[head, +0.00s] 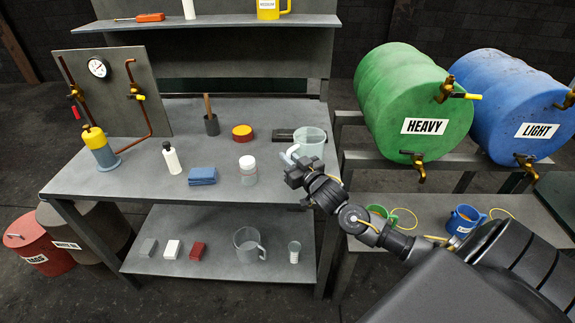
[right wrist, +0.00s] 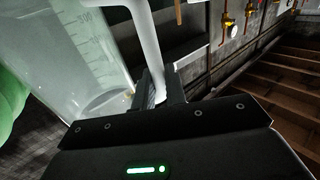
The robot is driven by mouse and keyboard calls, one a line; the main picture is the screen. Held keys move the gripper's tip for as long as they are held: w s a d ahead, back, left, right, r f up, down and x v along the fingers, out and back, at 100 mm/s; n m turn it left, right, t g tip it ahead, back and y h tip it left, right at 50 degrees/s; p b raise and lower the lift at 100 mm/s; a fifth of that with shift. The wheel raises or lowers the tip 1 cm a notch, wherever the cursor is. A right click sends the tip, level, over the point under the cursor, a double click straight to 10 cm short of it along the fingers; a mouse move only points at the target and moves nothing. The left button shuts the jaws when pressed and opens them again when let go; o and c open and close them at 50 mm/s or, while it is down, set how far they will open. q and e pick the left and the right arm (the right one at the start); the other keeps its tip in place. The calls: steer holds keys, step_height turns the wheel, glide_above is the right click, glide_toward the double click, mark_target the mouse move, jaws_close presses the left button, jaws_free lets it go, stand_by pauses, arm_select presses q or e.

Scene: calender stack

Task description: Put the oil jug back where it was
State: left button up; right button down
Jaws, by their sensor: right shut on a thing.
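A clear, pale green measuring jug (head: 311,143) is at the right end of the bench top, and I take it to be the oil jug. My right gripper (head: 293,166) is shut on its pale handle (head: 289,153). In the right wrist view the handle (right wrist: 152,45) runs down between the fingers (right wrist: 160,90), and the jug wall (right wrist: 75,45) with its printed scale is at the left. I cannot tell whether the jug's base touches the bench. My left gripper is not in view.
The bench top (head: 130,178) holds a white bottle (head: 171,158), blue cloths (head: 202,176) and a white-lidded jar (head: 248,172). A grey jug (head: 247,244) stands on the lower shelf. Green HEAVY (head: 400,90) and blue LIGHT (head: 505,90) drums are at right, with green (head: 378,212) and blue jugs (head: 463,222) below.

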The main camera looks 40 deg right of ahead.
steer(key=shift+w+f, duration=0.35)
steer(key=shift+f, duration=0.05)
step_height(320, 180, down, 3)
steer(key=shift+w+r+p, duration=0.1)
steer(key=shift+p, duration=0.6)
steer(key=shift+f, duration=0.25)
steer(key=shift+f, duration=0.2)
steer(key=c, duration=1.4)
jaws_free()
steer(key=shift+c, duration=0.2)
